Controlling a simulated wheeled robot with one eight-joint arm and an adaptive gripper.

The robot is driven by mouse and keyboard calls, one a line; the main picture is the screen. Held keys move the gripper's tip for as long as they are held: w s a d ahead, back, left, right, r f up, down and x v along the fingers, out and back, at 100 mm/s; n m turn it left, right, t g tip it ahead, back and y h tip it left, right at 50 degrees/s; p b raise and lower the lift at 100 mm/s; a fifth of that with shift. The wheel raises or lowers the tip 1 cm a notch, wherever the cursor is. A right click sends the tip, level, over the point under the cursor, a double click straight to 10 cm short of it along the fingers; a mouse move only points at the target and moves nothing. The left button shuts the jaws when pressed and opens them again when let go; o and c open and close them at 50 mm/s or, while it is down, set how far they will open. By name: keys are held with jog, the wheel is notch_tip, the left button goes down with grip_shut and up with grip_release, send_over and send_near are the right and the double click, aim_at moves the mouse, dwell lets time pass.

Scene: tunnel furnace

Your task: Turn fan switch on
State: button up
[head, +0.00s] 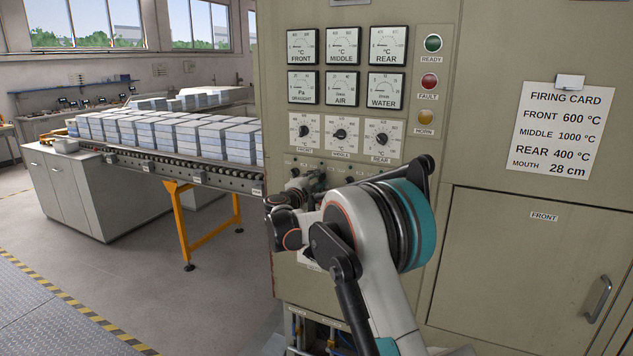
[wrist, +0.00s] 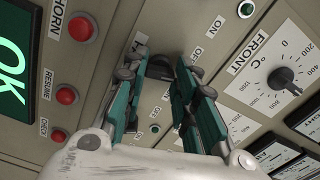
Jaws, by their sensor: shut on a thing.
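The grey-beige control panel (head: 275,80) stands in front of me, and my gripper (head: 308,182) is against its lower part, below the dials. In the wrist view my gripper (wrist: 163,68) has its two teal fingers on the panel face. They are closed around a small dark part (wrist: 160,67), mostly hidden by the fingertips, which looks like a switch. I cannot read the name of this switch.
The FRONT dial (wrist: 284,79) is right of the fingers, and red buttons (wrist: 67,95) and a green screen (wrist: 14,60) are at the left. In the head view a conveyor (head: 165,162) with stacked blocks runs left of the panel. The floor (head: 110,280) at front left is clear.

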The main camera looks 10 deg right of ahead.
jog(key=m, duration=0.5)
jog(key=shift+m, duration=0.3)
jog(key=shift+f+m, duration=0.1)
jog(key=shift+m, duration=2.1)
jog(key=o, duration=1)
jog(key=shift+o, duration=0.2)
jog(key=shift+s, duration=0.1)
jog(key=v, duration=1.2)
